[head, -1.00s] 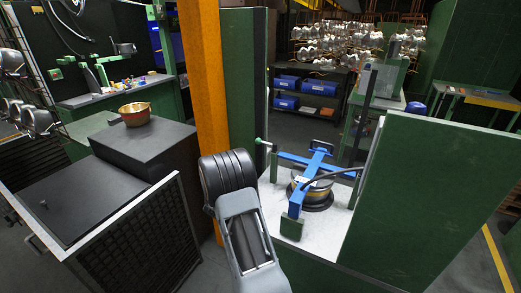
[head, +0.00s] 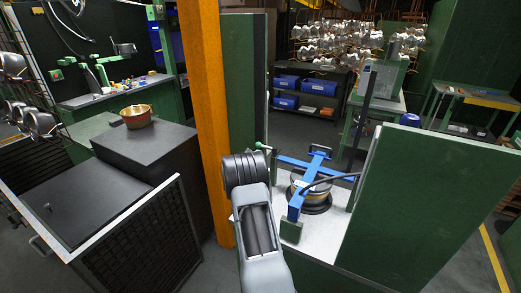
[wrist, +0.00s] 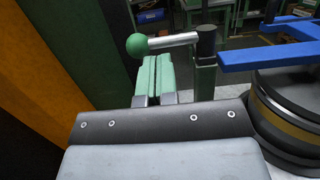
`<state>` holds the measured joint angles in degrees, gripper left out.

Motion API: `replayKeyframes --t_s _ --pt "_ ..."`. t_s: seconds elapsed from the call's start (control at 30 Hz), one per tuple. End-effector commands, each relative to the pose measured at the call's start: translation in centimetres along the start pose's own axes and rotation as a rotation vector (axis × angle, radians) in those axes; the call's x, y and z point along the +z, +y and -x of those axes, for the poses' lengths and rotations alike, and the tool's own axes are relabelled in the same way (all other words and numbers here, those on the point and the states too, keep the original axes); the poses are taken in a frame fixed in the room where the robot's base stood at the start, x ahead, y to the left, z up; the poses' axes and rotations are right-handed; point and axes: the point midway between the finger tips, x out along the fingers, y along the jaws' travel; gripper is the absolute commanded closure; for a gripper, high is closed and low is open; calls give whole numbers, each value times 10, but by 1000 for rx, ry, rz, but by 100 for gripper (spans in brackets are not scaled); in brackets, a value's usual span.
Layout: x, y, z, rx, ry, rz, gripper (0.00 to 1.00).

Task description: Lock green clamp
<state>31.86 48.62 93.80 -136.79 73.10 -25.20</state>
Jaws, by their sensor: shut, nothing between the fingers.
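The green clamp shows in the wrist view as a green ball knob (wrist: 138,45) on a metal rod. The rod (wrist: 172,40) runs right to a dark upright post (wrist: 206,42). In the head view the knob (head: 260,145) shows just beyond my arm, at the left end of the white worktop. My gripper (wrist: 153,62) has its two pale green fingers shut together and empty. The fingertips are just below the knob and rod in the wrist picture; I cannot tell whether they touch. The fingers are hidden behind my arm in the head view.
A blue cross-shaped frame (head: 297,205) sits over a round pot (head: 316,197) on the worktop, right of the clamp. An orange post (head: 208,100) and a dark green panel (head: 240,75) stand close on the left. A green wall (head: 425,210) bounds the right side.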

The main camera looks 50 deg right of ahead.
Motion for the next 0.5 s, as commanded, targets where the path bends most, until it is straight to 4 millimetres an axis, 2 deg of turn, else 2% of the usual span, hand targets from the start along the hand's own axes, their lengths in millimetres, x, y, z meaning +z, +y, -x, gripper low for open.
replayKeyframes --t_s 0.2,0.5 --pt "1 0 -21 -2 0 1 100" --pt "0 0 -27 -1 0 1 100"
